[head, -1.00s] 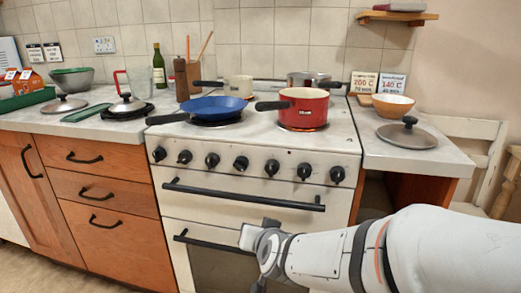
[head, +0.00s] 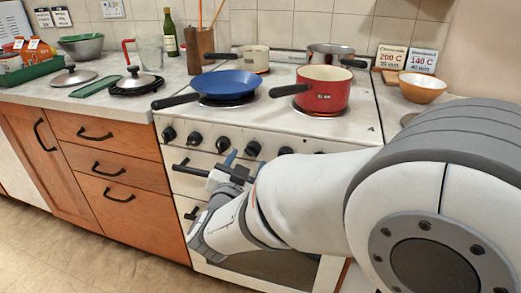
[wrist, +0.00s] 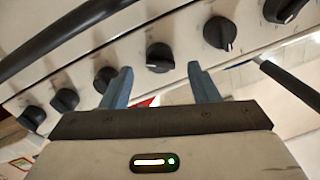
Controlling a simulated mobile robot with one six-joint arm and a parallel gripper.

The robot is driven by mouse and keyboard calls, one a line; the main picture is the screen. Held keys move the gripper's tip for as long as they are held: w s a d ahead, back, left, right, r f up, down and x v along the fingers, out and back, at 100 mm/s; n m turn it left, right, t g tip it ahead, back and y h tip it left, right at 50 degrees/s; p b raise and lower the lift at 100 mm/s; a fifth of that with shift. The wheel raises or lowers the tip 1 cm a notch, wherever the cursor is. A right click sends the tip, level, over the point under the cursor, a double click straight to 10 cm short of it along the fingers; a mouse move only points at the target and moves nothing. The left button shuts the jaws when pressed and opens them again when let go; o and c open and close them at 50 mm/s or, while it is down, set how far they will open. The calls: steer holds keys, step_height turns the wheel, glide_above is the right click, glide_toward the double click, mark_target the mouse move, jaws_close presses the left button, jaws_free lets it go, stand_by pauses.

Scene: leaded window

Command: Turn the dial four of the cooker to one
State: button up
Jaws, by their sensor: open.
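The white cooker (head: 350,126) has a row of black dials along its front panel. Counting from the left, the fourth dial (head: 253,149) is just beyond my gripper (head: 240,162) in the head view. In the wrist view, which looks upside down, a dial that appears to be the same one (wrist: 160,57) lies between and beyond the two blue fingertips (wrist: 158,72). My gripper is open and empty, apart from the dial as far as I can tell. I cannot read the dial's setting. My arm hides the dials at the right in the head view.
A black oven handle (wrist: 60,33) runs close along the panel. A blue pan (head: 228,83) and a red pot (head: 325,88) stand on the hob, their handles pointing left. Neighbouring dials (wrist: 219,33) (wrist: 105,79) sit on both sides. Floor is free at lower left.

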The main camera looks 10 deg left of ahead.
mark_target(251, 155)
steer(key=shift+w, duration=1.5)
steer(key=shift+c, duration=0.2)
steer(key=c, duration=0.9)
